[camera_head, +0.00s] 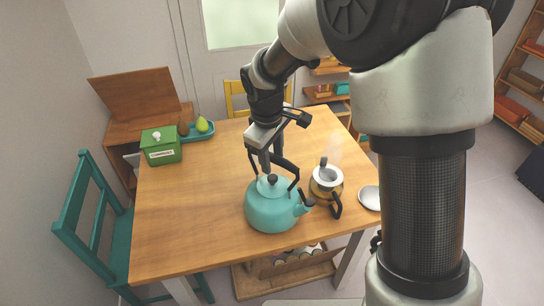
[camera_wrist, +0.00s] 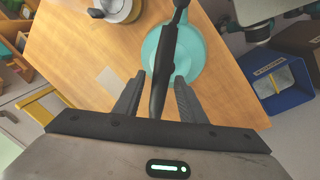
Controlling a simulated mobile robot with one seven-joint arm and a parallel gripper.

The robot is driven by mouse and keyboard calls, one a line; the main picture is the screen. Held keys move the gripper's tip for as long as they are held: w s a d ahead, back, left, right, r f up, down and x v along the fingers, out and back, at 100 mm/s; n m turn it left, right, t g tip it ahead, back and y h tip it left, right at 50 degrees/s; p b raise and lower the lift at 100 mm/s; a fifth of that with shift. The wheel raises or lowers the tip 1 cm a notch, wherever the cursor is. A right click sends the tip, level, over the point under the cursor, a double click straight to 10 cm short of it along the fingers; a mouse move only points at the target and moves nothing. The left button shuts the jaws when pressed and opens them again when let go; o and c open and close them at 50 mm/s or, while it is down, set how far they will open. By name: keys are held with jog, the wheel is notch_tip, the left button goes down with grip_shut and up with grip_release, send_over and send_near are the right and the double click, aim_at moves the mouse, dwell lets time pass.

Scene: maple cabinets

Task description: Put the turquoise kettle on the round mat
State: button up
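The turquoise kettle (camera_head: 270,212) stands upright on the wooden table near its front edge, its spout to the right. In the wrist view, part of its round body (camera_wrist: 196,50) shows below the dark handle (camera_wrist: 163,72). My gripper (camera_head: 268,172) is above the kettle, pointing down at the handle. In the wrist view, the fingers of my gripper (camera_wrist: 160,78) are apart, with the handle between them and a small gap showing on the left. A grey round flat thing (camera_head: 369,197) at the table's right edge may be the round mat; I cannot tell for certain.
A metal-and-yellow pot (camera_head: 326,182) with a dark handle stands close right of the kettle. A green lidded box (camera_head: 161,146) and a blue-green tray (camera_head: 201,132) with a pear are at the back left. A teal chair (camera_head: 95,225) stands left. The table's left middle is clear.

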jog(key=d+p+v, duration=0.1)
jog(key=v, duration=1.1)
jog(key=s+d+r+m+t, duration=0.2)
jog(key=s+d+r+m, duration=0.3)
jog(key=s+d+r, duration=0.3)
jog(key=s+d+f+m+t, duration=0.1)
jog(key=s+d+m, duration=0.5)
jog(key=s, duration=0.6)
jog(key=shift+s+d+f+y, duration=0.2)
jog(key=shift+s+f+y, duration=0.05)
jog(key=shift+s+y, duration=0.15)
jog(key=shift+r+p, duration=0.1)
jog(key=shift+p, duration=0.2)
